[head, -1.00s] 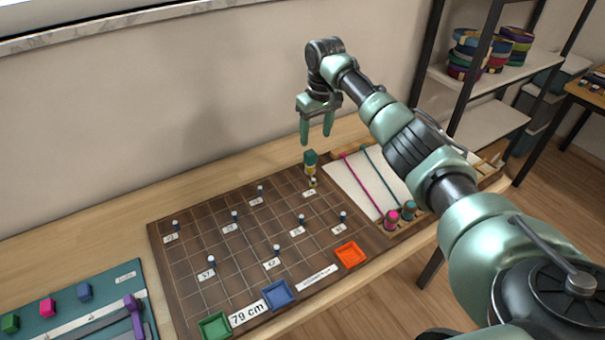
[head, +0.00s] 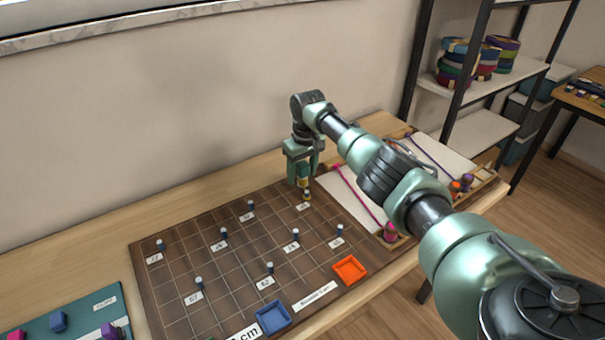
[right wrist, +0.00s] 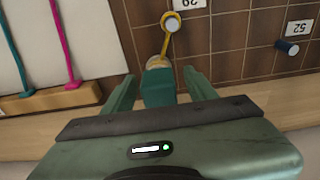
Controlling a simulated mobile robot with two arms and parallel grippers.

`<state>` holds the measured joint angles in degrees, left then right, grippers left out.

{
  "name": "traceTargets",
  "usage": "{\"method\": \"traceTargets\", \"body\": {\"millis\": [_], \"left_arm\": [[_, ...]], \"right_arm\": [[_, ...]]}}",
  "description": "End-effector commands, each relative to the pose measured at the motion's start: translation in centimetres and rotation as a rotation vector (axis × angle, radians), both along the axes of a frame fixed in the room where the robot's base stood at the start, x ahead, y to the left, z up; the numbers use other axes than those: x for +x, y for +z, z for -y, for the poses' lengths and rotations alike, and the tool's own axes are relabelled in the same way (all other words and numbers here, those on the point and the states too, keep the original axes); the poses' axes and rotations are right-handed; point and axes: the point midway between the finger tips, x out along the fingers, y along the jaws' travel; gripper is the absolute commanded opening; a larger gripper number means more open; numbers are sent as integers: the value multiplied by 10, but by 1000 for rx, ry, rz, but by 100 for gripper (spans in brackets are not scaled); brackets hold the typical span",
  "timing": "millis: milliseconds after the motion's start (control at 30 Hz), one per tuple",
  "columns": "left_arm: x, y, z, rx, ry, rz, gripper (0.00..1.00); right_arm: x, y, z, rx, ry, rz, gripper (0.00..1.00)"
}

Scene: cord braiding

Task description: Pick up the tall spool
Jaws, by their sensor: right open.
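The tall spool, with a teal upper part and a yellow band below, stands at the far right part of the brown pegboard. In the head view its lower part (head: 304,183) shows below my right gripper (head: 302,170). A yellow cord (right wrist: 165,42) runs from the spool to a white-topped peg (right wrist: 171,24). My right gripper is open around the spool. My left gripper is not in view.
The gridded pegboard (head: 185,285) carries several pegs with number labels. A blue tray (head: 272,317) and an orange tray (head: 349,270) sit along its front. To the right, a white board (head: 340,198) holds a pink cord. A shelf rack (head: 470,135) stands behind.

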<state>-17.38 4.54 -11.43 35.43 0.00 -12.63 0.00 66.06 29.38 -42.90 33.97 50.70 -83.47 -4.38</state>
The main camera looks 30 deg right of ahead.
Motion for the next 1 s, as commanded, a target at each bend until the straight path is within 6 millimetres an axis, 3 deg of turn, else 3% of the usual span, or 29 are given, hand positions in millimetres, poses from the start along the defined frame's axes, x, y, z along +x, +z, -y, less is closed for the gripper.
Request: {"method": "traceTargets", "body": {"millis": [233, 433, 767, 1000], "left_arm": [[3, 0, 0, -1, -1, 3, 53], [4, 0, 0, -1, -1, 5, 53], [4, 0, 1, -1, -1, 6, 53], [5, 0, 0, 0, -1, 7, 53]], "right_arm": [[0, -1, 0, 0, 0, 1, 54], [0, -1, 0, 0, 0, 1, 0], [1, 2, 0, 0, 0, 2, 0], [2, 26, 1, 1, -1, 6, 0]]}}
